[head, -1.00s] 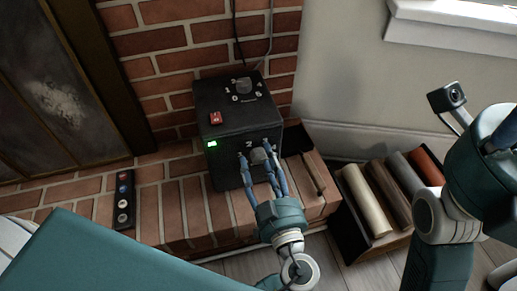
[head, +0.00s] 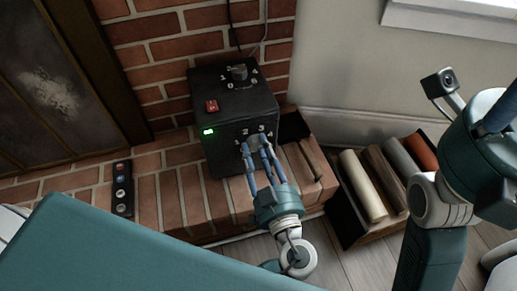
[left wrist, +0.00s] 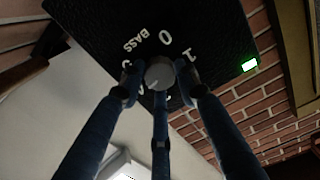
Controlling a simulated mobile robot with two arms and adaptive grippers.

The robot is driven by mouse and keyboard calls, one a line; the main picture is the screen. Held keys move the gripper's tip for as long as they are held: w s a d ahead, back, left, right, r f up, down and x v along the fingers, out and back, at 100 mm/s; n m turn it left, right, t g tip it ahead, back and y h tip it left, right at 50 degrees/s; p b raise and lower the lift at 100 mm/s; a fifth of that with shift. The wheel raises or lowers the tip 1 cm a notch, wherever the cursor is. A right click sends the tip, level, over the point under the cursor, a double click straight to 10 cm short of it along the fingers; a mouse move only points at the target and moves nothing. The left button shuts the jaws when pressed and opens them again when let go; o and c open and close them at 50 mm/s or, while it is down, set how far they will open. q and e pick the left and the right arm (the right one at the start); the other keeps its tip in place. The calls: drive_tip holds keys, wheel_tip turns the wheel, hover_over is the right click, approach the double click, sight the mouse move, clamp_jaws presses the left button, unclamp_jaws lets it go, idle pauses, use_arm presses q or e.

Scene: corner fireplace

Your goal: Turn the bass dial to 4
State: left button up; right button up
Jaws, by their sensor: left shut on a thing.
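The black speaker box (head: 238,112) stands on the brick ledge. Its bass dial is a small grey knob on the front face, seen in the left wrist view (left wrist: 160,72) beside the word BASS, with 0 and 1 printed around it; other numerals are partly hidden by my fingers. Which number the dial points to I cannot tell. My left gripper (head: 257,150) is shut on the bass dial, its blue fingers around the knob; it also shows in the left wrist view (left wrist: 158,88). In the head view the fingers cover most of the dial. My right gripper is out of view.
A second dial (head: 239,73) and a red switch (head: 211,106) are on the box's top; a green light (head: 208,132) glows in front. A remote (head: 122,188) lies on the ledge. A crate of rolls (head: 342,222) stands right of the box.

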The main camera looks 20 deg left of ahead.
use_arm(q)
drive_tip(key=shift+r, duration=0.3)
drive_tip(key=o, duration=1.1)
drive_tip(key=shift+f, duration=0.1)
drive_tip(key=shift+s+d, duration=0.25)
drive_tip(key=shift+s, duration=0.15)
drive_tip(key=v, duration=0.6)
drive_tip(key=shift+s+d, duration=0.15)
drive_tip(key=shift+s, duration=0.05)
